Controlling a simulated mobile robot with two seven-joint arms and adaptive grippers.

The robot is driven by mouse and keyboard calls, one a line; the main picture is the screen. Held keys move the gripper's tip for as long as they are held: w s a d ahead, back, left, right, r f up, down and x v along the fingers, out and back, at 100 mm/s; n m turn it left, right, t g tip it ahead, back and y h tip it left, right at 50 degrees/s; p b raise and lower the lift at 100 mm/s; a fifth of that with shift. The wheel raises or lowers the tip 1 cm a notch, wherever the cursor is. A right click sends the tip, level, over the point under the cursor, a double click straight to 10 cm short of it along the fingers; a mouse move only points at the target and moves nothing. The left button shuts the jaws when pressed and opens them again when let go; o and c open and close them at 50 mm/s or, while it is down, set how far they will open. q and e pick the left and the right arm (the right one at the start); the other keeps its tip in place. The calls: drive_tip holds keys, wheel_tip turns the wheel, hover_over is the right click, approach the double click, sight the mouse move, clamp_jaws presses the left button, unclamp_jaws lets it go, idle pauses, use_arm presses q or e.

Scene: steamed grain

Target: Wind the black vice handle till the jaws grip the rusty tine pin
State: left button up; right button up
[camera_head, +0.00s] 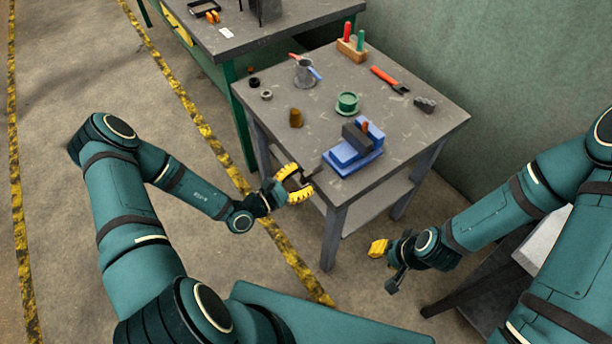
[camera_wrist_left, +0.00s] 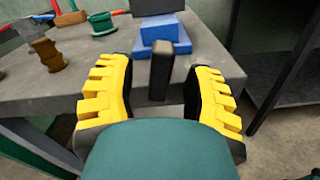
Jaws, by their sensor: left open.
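The blue vice (camera_head: 345,158) stands at the near edge of the grey workbench, with a dark jaw block on top. The rusty tine pin (camera_head: 365,127) shows as a small orange-brown tip at the jaws; its lower part is hidden. The black vice handle (camera_head: 309,174) sticks out past the bench edge. My left gripper (camera_head: 298,183) is open around it; in the left wrist view the handle (camera_wrist_left: 161,70) stands between the yellow fingers, with gaps at both sides. My right gripper (camera_head: 379,248) is off the bench at the lower right, and its opening is unclear.
On the workbench (camera_head: 420,128) are a brown knob (camera_head: 296,118), a green spool (camera_head: 347,103), a grey mug (camera_head: 304,72), red pliers (camera_head: 387,78) and a wooden tool block (camera_head: 352,48). A second table (camera_head: 285,15) stands behind. The floor left of the bench is clear.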

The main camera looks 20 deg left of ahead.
use_arm(q)
drive_tip(key=v, duration=1)
drive_tip(key=shift+s, duration=0.1)
drive_tip(key=s+d+f+m+g+h, duration=0.1)
drive_tip(key=s+d+m+g+h, duration=0.3)
drive_tip(key=s+d+m+g, duration=0.6)
wheel_tip(320, 180, down, 5)
drive_tip(key=s+m+g+y, duration=0.3)
drive_tip(key=m+g+y, duration=0.4)
drive_tip(key=m+y, duration=0.15)
drive_tip(key=w+d+r+m+t+y, duration=0.1)
drive_tip(key=w+r+m+t+y, duration=0.1)
drive_tip(key=w+m+t, duration=0.2)
drive_tip(key=w, duration=0.3)
drive_tip(key=shift+w+d+m+t+y, duration=0.3)
drive_tip(key=shift+d+m+y, duration=0.05)
